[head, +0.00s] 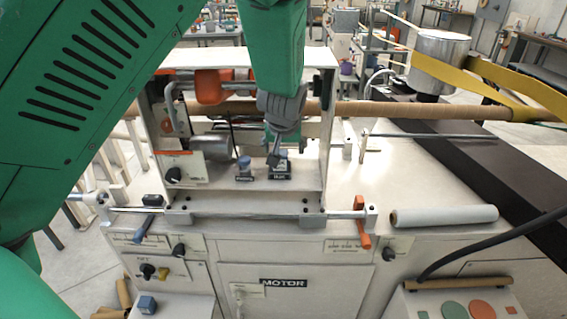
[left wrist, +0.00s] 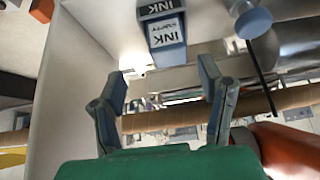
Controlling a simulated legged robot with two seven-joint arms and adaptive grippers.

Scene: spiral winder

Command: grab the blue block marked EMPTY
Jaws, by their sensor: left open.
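The blue block (left wrist: 168,56) marked INK and EMPTY on its pale labels stands inside the white machine frame. In the head view the block (head: 280,177) is small, and my gripper partly covers it. My left gripper (head: 275,157) hangs down into the frame, just above the block. In the left wrist view my left gripper (left wrist: 163,84) has its two fingers spread, with nothing between them. The block lies beyond the fingertips, roughly centred on the gap and apart from them. My right gripper is not in view.
A blue-capped item (head: 243,166) stands just left of the block; its round blue cap (left wrist: 253,22) shows in the left wrist view. A brown tube (head: 400,110) crosses behind. The white frame (head: 317,150) stands close on the right. A metal rod (head: 240,211) runs along the front.

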